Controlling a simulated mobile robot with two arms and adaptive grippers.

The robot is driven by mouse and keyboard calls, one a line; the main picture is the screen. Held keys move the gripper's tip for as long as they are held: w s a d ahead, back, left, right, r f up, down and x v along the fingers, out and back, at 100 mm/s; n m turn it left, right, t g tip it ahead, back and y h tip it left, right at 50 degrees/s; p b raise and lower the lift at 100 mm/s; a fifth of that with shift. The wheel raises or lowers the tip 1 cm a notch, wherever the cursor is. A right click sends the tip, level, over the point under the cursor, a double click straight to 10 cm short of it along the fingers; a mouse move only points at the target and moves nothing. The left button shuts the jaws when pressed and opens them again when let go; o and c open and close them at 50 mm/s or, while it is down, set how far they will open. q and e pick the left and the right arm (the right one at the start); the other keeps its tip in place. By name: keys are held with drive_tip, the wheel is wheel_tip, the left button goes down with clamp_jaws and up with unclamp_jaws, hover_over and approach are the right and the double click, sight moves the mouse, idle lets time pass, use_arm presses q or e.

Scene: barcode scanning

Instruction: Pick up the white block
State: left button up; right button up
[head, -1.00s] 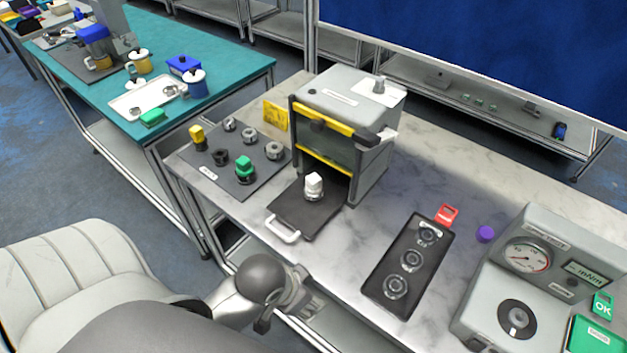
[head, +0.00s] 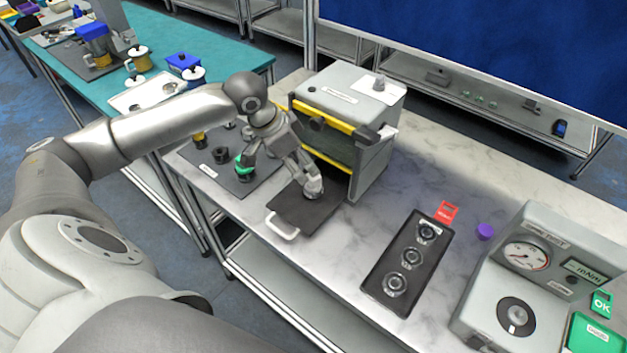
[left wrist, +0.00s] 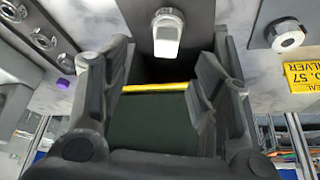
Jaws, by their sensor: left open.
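The white block (head: 314,185) stands on the dark pull-out tray (head: 290,212) in front of the grey box, partly covered by my gripper in the head view. It appears to have a metallic base. In the left wrist view the white block (left wrist: 167,32) is at the top centre, beyond the fingertips. My left gripper (head: 303,174) is open and right at the block in the head view. In the left wrist view its two fingers (left wrist: 163,65) stand wide apart with nothing between them. Whether a finger touches the block, I cannot tell. My right gripper is out of view.
The grey box (head: 350,105) with yellow edges stands just behind the tray. A dark mat (head: 215,178) with several knobs, including a green one (head: 243,166), lies to the left. A black fixture (head: 385,280) and a gauge machine (head: 530,270) stand right.

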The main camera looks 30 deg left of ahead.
use_arm(q)
drive_tip(key=a+r, duration=0.1)
drive_tip(key=p, duration=0.1)
hover_over(306, 185)
drive_tip(key=f, duration=0.4)
drive_tip(key=shift+s+a+f, duration=0.1)
drive_tip(key=shift+a+f, duration=0.05)
drive_tip(key=shift+a, duration=0.05)
drive_tip(key=shift+d+f+p, duration=0.2)
drive_tip(key=shift+f+p, duration=0.2)
drive_tip(key=shift+p, duration=0.15)
drive_tip(key=x, duration=0.1)
drive_tip(key=p+x, duration=0.1)
drive_tip(key=x, duration=0.1)
drive_tip(key=shift+d+f, duration=0.25)
drive_tip(key=shift+w+d+f+p, duration=0.1)
drive_tip(key=shift+w+f+p, duration=0.25)
drive_tip(key=shift+f, duration=0.15)
drive_tip(key=shift+s, duration=0.1)
drive_tip(key=shift+c, duration=1)
drive_tip(key=c, duration=0.8)
